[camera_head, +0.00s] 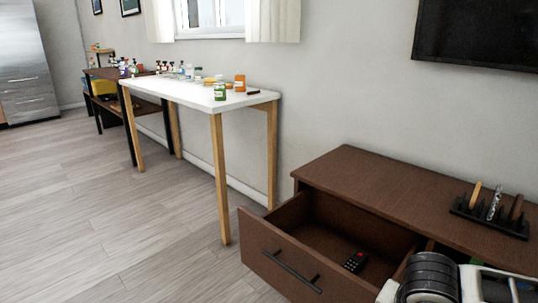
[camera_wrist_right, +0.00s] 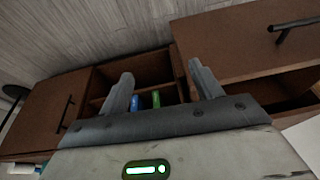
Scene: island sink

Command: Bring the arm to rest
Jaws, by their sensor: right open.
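My right arm (camera_head: 436,279) shows in the head view at the bottom right, in front of the brown cabinet (camera_head: 420,190). Its gripper (camera_wrist_right: 160,72) shows in the wrist view, with its two grey fingers apart and nothing between them. Beyond the fingers is an open cabinet compartment with a blue item (camera_wrist_right: 135,103) and a green item (camera_wrist_right: 156,99) inside. The fingers do not appear to touch anything. My left gripper is in neither view.
The cabinet's drawer (camera_head: 290,272) is pulled out, with a black remote (camera_head: 355,261) inside. A black rack (camera_head: 490,217) stands on the cabinet top. A white table (camera_head: 180,90) with several small jars stands further back. The wooden floor at left is clear.

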